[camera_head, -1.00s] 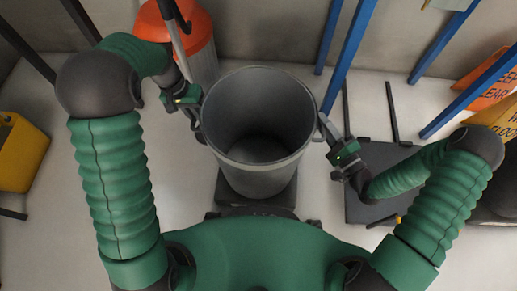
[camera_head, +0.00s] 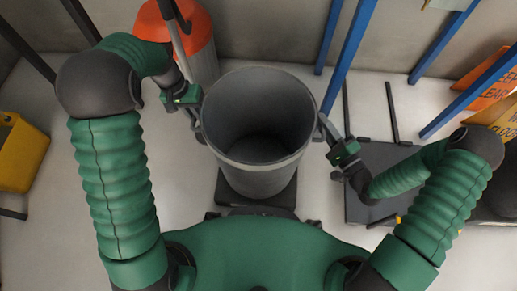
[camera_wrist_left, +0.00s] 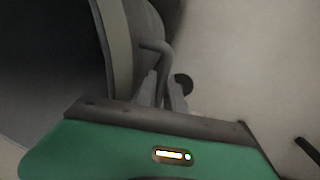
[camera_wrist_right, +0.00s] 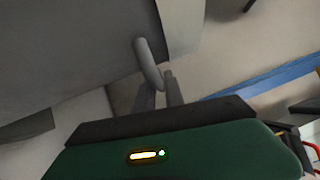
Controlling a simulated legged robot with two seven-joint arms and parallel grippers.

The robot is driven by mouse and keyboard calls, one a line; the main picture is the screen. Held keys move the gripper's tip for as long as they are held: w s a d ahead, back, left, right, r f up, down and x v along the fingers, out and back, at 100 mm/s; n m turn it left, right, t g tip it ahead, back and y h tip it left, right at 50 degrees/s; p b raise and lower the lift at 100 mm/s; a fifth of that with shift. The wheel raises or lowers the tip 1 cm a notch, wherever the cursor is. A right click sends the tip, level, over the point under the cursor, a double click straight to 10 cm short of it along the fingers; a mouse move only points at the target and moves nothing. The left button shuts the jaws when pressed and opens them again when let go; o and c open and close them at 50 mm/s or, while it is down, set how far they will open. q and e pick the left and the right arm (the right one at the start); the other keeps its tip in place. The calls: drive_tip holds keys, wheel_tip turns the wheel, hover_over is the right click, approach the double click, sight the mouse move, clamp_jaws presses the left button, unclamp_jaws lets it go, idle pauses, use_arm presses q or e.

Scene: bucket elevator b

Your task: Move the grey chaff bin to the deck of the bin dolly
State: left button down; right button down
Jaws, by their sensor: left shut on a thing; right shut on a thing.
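The grey chaff bin (camera_head: 258,172) is upright and open-topped in front of me in the head view, and its visible inside looks empty. My left gripper (camera_head: 197,122) is shut on the bin's left side handle, a bent bar that also shows in the left wrist view (camera_wrist_left: 160,65). My right gripper (camera_head: 324,128) is shut on the opposite handle, which shows in the right wrist view (camera_wrist_right: 149,65). A flat dark deck (camera_head: 370,208), which looks like the bin dolly, lies low to the right, partly behind my right arm. The bin hides most of what is beneath it.
An orange-topped drum (camera_head: 203,62) stands close behind my left gripper. Blue posts (camera_head: 350,50) rise behind the bin along the wall. A yellow bucket (camera_head: 22,155) is at the far left. Orange and yellow signs (camera_head: 490,92) are at the far right. Pale floor shows between bin and deck.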

use_arm(q)
drive_tip(key=shift+w+r, duration=0.1)
drive_tip(key=shift+r, duration=0.05)
idle(0.3)
